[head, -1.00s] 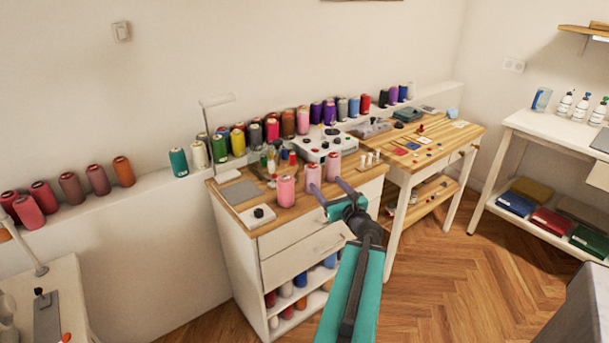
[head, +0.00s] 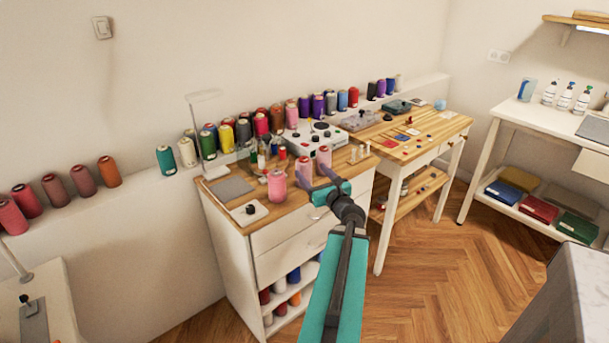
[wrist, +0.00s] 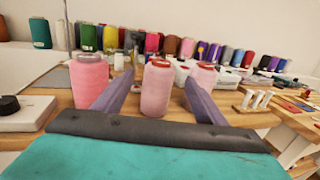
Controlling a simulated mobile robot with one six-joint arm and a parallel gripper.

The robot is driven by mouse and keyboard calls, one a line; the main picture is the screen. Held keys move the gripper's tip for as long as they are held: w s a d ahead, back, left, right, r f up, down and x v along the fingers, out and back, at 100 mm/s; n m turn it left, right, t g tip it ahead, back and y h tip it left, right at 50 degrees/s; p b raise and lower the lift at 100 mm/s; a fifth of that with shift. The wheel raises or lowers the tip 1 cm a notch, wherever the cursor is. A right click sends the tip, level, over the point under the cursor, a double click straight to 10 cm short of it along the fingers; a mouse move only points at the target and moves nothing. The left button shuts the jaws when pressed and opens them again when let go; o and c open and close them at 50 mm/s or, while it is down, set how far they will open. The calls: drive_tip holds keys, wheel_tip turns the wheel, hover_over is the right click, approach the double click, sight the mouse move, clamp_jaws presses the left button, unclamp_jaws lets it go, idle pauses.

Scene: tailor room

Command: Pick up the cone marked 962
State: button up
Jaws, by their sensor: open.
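Three pink thread cones stand upright near the front edge of the wooden-topped cabinet: a left one (head: 277,187), a middle one (head: 304,167) and a right one (head: 324,157). In the wrist view they are the left cone (wrist: 89,84), the middle cone (wrist: 157,88) and the right cone (wrist: 203,76). I cannot read the number 962 on any of them. My gripper (head: 312,174) is open and reaches towards them from the front. In the wrist view my gripper (wrist: 158,76) has the middle cone framed between its purple fingers, with nothing visibly gripped.
A white control box (head: 320,137) stands behind the cones. A flat white piece with a black knob (head: 249,212) lies left of them, and small white spools (head: 360,153) stand right. Many coloured cones line the wall ledge. A wooden table (head: 440,125) adjoins at right.

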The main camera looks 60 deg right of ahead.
sight(307, 167)
drive_tip(key=shift+p+x, duration=0.5)
drive_tip(key=shift+x, duration=2.45)
drive_tip(key=shift+w, duration=0.1)
drive_tip(key=shift+p+x, duration=0.7)
drive_tip(key=shift+x, duration=1.85)
drive_tip(key=shift+r, duration=0.1)
drive_tip(key=c, duration=1.2)
